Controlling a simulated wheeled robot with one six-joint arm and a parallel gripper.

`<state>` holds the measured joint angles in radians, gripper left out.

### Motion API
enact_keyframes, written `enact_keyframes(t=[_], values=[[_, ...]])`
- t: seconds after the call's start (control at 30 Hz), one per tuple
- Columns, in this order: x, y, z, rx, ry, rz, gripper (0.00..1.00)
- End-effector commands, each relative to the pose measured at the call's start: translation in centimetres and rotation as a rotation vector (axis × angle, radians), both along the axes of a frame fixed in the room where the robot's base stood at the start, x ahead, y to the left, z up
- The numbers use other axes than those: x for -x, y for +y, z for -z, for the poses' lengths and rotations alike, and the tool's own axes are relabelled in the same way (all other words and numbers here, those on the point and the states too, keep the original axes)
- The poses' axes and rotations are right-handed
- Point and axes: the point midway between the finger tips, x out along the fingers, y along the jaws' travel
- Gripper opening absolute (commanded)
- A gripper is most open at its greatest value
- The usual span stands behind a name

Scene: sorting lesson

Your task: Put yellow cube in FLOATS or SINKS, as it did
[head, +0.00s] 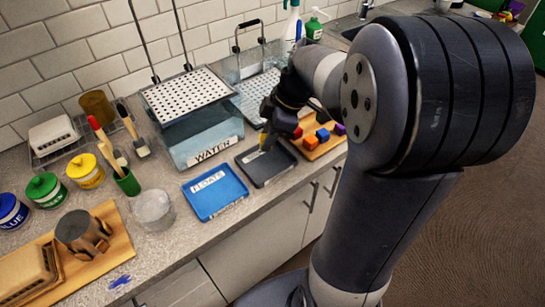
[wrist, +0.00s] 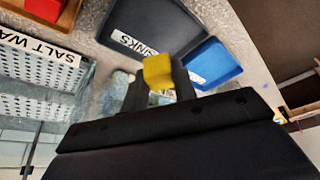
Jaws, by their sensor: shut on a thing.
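My gripper (head: 268,137) is shut on the yellow cube (wrist: 158,71), which shows between the two fingers in the wrist view. In the head view only a small yellow patch (head: 262,141) of it shows under the dark fingers. The cube is held in the air near the far edge of the dark SINKS tray (head: 266,177); its exact height is hard to tell. The SINKS tray also shows in the wrist view (wrist: 135,14), and looks empty. The blue FLOATS tray (head: 213,201) lies left of it in the head view and also looks empty.
A clear WATER tank (head: 196,152) with a perforated plate above it stands behind the trays. A second tank, labelled SALT WATER (wrist: 36,47), is beside it. A wooden tray (head: 332,143) with several coloured cubes lies right of the SINKS tray. A glass beaker (head: 153,211) stands left.

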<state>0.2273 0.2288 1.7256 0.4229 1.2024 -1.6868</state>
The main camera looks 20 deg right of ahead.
Motion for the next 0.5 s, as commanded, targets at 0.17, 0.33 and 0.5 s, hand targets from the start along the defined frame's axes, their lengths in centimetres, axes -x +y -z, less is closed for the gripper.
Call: enact_keyframes(t=[0.17,0.33,0.5], values=[[0.0,0.0,2.4,0.001,0.002,0.001,0.01],[0.0,0.0,4.5,0.000,0.004,0.001,0.01],[0.0,0.0,6.3,0.001,0.002,0.001,0.01]])
